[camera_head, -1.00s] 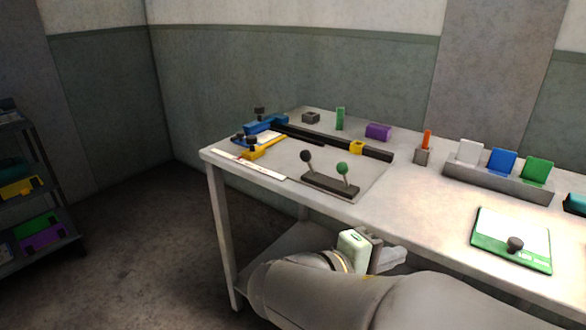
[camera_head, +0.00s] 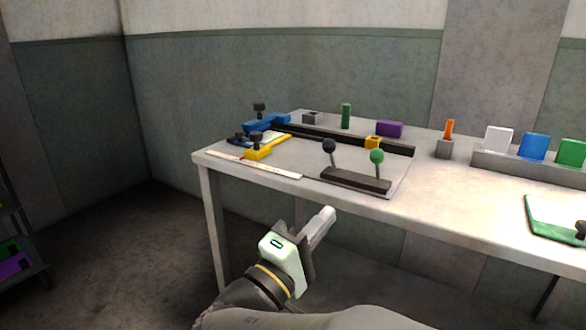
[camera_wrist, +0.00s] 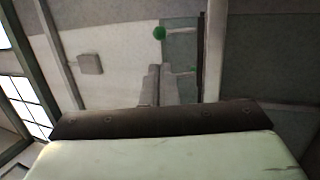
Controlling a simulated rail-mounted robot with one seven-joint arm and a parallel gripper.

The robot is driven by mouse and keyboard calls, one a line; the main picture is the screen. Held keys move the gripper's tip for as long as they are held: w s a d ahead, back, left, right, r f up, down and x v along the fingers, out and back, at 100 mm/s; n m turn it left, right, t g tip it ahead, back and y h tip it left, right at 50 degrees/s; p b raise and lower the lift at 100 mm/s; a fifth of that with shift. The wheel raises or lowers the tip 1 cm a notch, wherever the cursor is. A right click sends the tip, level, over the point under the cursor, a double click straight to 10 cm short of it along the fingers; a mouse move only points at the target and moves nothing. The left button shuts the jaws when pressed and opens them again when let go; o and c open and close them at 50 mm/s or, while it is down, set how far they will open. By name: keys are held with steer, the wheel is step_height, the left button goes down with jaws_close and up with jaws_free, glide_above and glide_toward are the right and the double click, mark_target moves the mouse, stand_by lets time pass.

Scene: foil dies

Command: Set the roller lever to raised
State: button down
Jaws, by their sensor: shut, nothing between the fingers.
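Two levers stand on a dark base (camera_head: 355,180) near the table's front edge. One has a black knob (camera_head: 329,146) and leans left. The other has a green knob (camera_head: 376,156) and stands nearly upright. I cannot tell from any label which one is the roller lever. My gripper (camera_head: 327,215) is shut and empty, in front of the table edge and below the lever base, apart from both levers. In the wrist view the closed fingers (camera_wrist: 155,85) point toward a green knob (camera_wrist: 159,32), with a gap between. The black knob cannot be made out there.
A yellow clamp-like piece (camera_head: 266,147) and a white strip (camera_head: 255,165) lie left. The table's front edge (camera_head: 270,178) lies between my gripper and the levers.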

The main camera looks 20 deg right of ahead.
mark_target(374, 160)
steer(key=b+x, duration=0.1)
steer(key=x, duration=1.3)
steer(key=shift+r, duration=0.15)
